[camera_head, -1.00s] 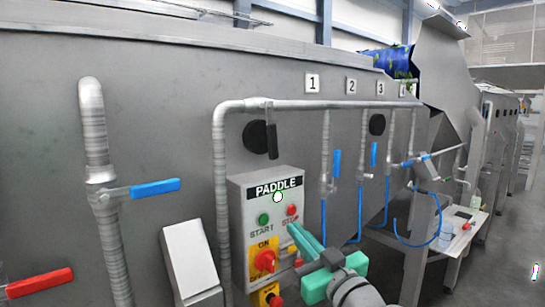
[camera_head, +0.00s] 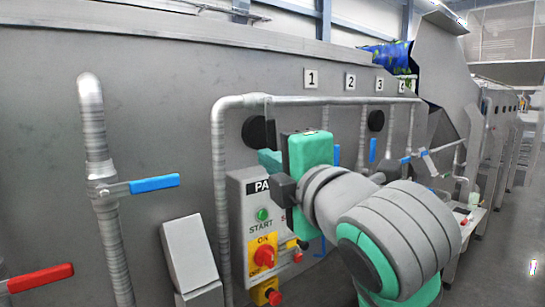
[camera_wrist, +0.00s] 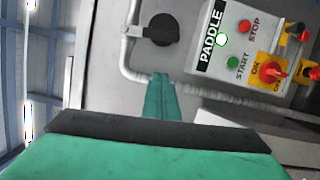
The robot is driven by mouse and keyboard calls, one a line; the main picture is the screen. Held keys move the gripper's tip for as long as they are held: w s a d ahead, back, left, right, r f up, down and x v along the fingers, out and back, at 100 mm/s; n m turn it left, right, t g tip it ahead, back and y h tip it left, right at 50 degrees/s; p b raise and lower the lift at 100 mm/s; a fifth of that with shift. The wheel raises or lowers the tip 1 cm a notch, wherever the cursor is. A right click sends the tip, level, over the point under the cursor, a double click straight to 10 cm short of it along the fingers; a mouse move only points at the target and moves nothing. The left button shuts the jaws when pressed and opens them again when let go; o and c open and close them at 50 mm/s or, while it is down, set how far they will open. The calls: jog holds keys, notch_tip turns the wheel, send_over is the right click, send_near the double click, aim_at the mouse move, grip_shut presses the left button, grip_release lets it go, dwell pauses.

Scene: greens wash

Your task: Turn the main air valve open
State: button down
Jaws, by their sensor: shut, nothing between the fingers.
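No label naming the main air valve is readable. In the head view my gripper largely hides the lever. My gripper (camera_head: 268,160) has its teal fingers together and empty, just below and in front of the lever. In the wrist view the closed fingertips (camera_wrist: 160,78) point at the wall near the pipe's bend, apart from the lever in the picture. Contact cannot be told.
The PADDLE control box (camera_head: 250,225) with buttons and a red knob stands just below my gripper. A blue-handled valve (camera_head: 154,183) and a red handle (camera_head: 40,278) are at left. A sloped grey box (camera_head: 190,252) juts out. Numbered blue-handled drops (camera_head: 372,150) lie right.

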aim_at(269, 146)
jog(key=shift+w+r, duration=0.15)
jog(key=shift+w, duration=2.4)
jog(key=shift+w+r, duration=0.15)
jog(key=shift+w, duration=2.35)
jog(key=shift+f, duration=0.1)
